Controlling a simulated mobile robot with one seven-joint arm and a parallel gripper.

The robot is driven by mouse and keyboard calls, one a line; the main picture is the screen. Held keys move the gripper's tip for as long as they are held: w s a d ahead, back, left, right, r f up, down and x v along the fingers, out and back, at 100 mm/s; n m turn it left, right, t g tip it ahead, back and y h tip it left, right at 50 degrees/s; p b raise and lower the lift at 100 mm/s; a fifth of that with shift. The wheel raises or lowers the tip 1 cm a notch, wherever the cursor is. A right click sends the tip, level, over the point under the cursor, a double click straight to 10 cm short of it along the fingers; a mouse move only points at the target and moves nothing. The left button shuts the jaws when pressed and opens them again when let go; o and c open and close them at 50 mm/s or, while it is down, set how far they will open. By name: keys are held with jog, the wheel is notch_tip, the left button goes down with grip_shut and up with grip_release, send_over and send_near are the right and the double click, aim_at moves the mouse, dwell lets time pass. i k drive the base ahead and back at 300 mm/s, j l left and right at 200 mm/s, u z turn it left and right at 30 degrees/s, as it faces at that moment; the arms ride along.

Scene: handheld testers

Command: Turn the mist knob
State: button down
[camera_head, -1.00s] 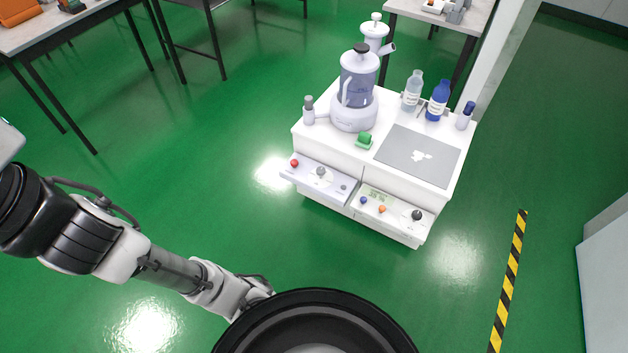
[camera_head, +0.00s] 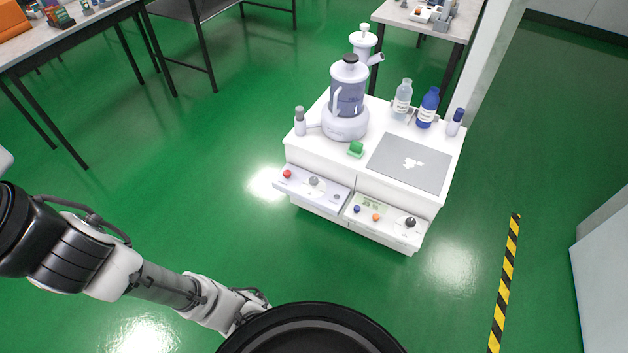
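A white cart (camera_head: 302,150) stands ahead of me with two sloped control panels on its front. The left panel (camera_head: 322,191) has a red button (camera_head: 287,174), a grey knob (camera_head: 313,181) and a smaller grey control (camera_head: 336,197). The right panel (camera_head: 390,232) has a small display, a blue button (camera_head: 357,209), an orange button (camera_head: 376,217) and a black knob (camera_head: 411,222). Labels are too small to read, so I cannot tell which is the mist knob. My arm reaches from the left to bottom centre, apart from the cart. My gripper is hidden.
On the cart stand a clear-walled device (camera_head: 347,95), a clear bottle (camera_head: 402,100), a blue bottle (camera_head: 427,108), a green block (camera_head: 356,149) and a grey plate (camera_head: 408,163). Tables stand behind. Green floor (camera_head: 190,215) is open before the cart; a striped floor line (camera_head: 505,270) lies right.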

aim_at(313, 182)
jog(key=i+j, duration=0.3)
jog(key=i, duration=0.15)
jog(key=i+j+u, duration=0.15)
jog(key=i+j, duration=0.2)
jog(key=i, duration=0.1)
